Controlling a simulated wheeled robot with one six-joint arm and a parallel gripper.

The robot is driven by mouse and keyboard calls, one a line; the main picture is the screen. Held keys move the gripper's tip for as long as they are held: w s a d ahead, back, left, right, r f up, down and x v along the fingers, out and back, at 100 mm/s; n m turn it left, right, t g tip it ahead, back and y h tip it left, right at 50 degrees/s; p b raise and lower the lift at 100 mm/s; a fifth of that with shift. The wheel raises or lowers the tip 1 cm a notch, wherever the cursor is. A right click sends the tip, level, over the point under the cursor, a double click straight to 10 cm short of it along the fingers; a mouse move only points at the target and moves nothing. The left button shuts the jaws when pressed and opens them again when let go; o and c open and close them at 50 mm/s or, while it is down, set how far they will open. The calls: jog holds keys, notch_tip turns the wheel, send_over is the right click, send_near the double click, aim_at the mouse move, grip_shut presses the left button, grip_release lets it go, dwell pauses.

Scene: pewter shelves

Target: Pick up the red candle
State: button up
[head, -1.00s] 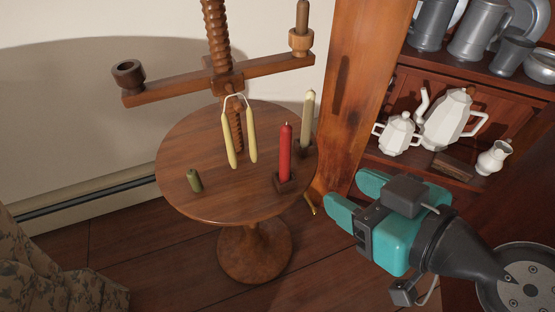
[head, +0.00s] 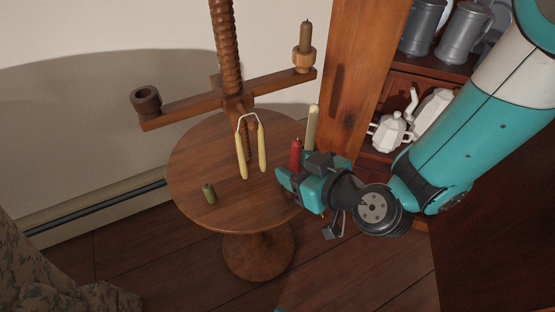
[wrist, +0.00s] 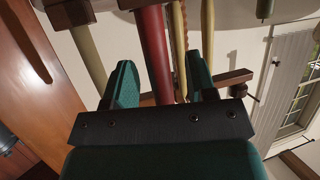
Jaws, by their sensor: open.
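The red candle (head: 295,154) stands upright on the round wooden table (head: 215,150); its lower part and base are hidden behind my gripper in the head view. My gripper (head: 290,178) is at the table's right side, in front of the candle. In the wrist view the red candle (wrist: 155,55) runs between the two teal fingers of my open gripper (wrist: 165,70), with space on both sides. I cannot tell whether it is fully within the jaws' depth.
A cream candle (head: 312,125) stands just behind the red one. A joined pair of yellow candles (head: 262,150) hangs from the wooden candle stand (head: 190,103). A short green candle (head: 209,193) is at the table's left. A cupboard post (head: 360,70) and teapots (head: 390,132) are at right.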

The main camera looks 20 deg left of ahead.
jog(key=shift+w+a+f, duration=0.15)
jog(key=shift+w+a, duration=0.05)
jog(key=shift+a, duration=0.2)
jog(key=shift+c, duration=0.4)
grip_shut()
